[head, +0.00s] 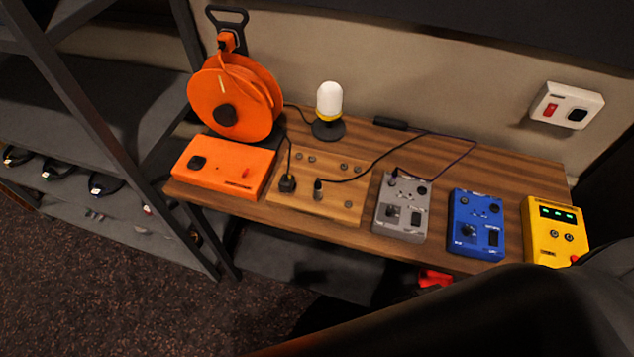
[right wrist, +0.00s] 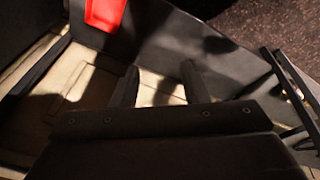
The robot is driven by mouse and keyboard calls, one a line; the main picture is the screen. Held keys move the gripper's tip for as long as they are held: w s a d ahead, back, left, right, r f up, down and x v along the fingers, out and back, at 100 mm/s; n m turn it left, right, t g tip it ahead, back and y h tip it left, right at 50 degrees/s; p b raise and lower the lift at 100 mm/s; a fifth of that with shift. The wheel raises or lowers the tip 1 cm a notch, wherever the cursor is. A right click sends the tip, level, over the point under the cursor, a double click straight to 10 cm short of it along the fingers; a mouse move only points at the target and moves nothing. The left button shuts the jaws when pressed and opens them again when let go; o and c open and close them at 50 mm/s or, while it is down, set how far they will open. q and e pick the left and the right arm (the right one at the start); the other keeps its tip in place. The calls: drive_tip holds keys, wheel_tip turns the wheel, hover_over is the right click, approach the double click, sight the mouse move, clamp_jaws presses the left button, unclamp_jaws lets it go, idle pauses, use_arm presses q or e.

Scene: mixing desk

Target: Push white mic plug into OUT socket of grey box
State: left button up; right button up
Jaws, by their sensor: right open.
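The grey box (head: 402,207) stands on the wooden desk, right of the wooden board, in the head view. A dark plug (head: 393,177) with a thin cable is at its top left. Its labels are too small to read, so I cannot tell which socket is OUT. Two dark plugs stand on the board, a left one (head: 288,184) and a right one (head: 318,190), each with a cable. I cannot make out which plug is the white mic's. My right gripper (right wrist: 158,74) is open and empty in the right wrist view, away from the desk top. My left gripper is out of view.
On the desk (head: 345,230) are an orange reel (head: 255,90), orange box (head: 225,168), white-domed lamp (head: 329,100), wooden board (head: 345,208), blue box (head: 476,222) and yellow box (head: 556,232). A wall switch (head: 566,106) is at right. Dark shelving (head: 95,130) stands left.

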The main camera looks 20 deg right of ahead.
drive_tip(key=w+a+r+t+p, duration=0.1)
drive_tip(key=w+r+p, duration=0.15)
drive_tip(key=r, duration=1.05)
drive_tip(key=w+a+r+p, duration=0.1)
drive_tip(key=r+p, duration=0.2)
drive_tip(key=r, duration=0.9)
wheel_tip(320, 180, up, 4)
drive_tip(key=f+m+g+y, duration=0.1)
drive_tip(key=m+g, duration=0.2)
drive_tip(key=m, duration=0.3)
hover_over(318, 183)
drive_tip(key=shift+s+d+r+p, duration=0.25)
drive_tip(key=shift+s+d+p, duration=0.05)
drive_tip(key=shift+p, duration=0.15)
drive_tip(key=shift+w+a+r, duration=0.25)
drive_tip(key=shift+w+a, duration=0.05)
drive_tip(key=shift+a, duration=0.05)
drive_tip(key=shift+f, duration=0.1)
wheel_tip(318, 183, down, 7)
drive_tip(key=shift+f+b, duration=0.15)
drive_tip(key=shift+b, duration=0.4)
drive_tip(key=shift+f, duration=0.75)
